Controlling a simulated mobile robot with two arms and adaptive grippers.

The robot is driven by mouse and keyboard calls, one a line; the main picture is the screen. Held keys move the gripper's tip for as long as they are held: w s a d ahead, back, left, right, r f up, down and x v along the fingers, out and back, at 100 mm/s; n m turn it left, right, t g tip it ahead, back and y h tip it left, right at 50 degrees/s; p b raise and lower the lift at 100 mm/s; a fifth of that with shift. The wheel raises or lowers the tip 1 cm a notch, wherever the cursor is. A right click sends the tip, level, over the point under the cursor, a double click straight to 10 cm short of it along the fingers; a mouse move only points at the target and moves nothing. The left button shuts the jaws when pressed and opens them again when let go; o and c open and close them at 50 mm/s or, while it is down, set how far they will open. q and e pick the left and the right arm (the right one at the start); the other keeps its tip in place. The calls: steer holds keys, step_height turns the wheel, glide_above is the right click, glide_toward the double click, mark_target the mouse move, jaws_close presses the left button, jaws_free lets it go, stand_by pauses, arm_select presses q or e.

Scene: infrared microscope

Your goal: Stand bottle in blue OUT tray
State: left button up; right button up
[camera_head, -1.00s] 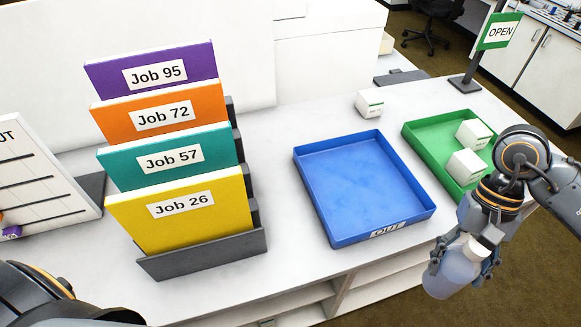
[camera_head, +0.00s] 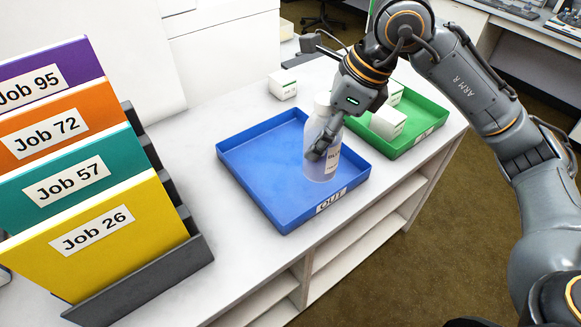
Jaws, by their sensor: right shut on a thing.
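The bottle (camera_head: 321,160) is translucent with a white cap and a label, and it is upright. My right gripper (camera_head: 328,140) is shut on it from the far right side. The bottle shows over the right part of the blue OUT tray (camera_head: 262,190), which is otherwise empty. I cannot tell whether the bottle's base touches the tray floor. The tray's OUT label faces the front edge of the counter. My left gripper is not in view.
A green tray (camera_head: 425,130) with white boxes (camera_head: 388,123) stands right of the blue tray, partly behind my right arm. A small white box (camera_head: 282,85) sits behind the blue tray. A rack of job folders (camera_head: 100,225) stands at the left.

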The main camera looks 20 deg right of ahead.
steer(key=shift+w+r, duration=0.1)
steer(key=shift+w, duration=0.15)
steer(key=shift+m, duration=0.3)
steer(key=w+f+p, duration=0.2)
steer(key=w+f, duration=0.2)
steer(key=w+f+p, duration=0.3)
steer(key=w+f, duration=0.1)
steer(key=w, duration=0.1)
steer(key=w+a+f+p, duration=0.1)
steer(key=w+f+p, duration=0.1)
steer(key=w+f, duration=0.2)
steer(key=shift+w+f+p, duration=0.25)
steer(key=shift+f+p, duration=0.05)
steer(key=shift+f, duration=0.1)
steer(key=shift+f, duration=0.15)
steer(key=o, duration=1)
steer(key=shift+f+b, duration=0.15)
steer(key=shift+b, duration=0.2)
steer(key=o, duration=0.4)
steer(key=shift+o, duration=0.2)
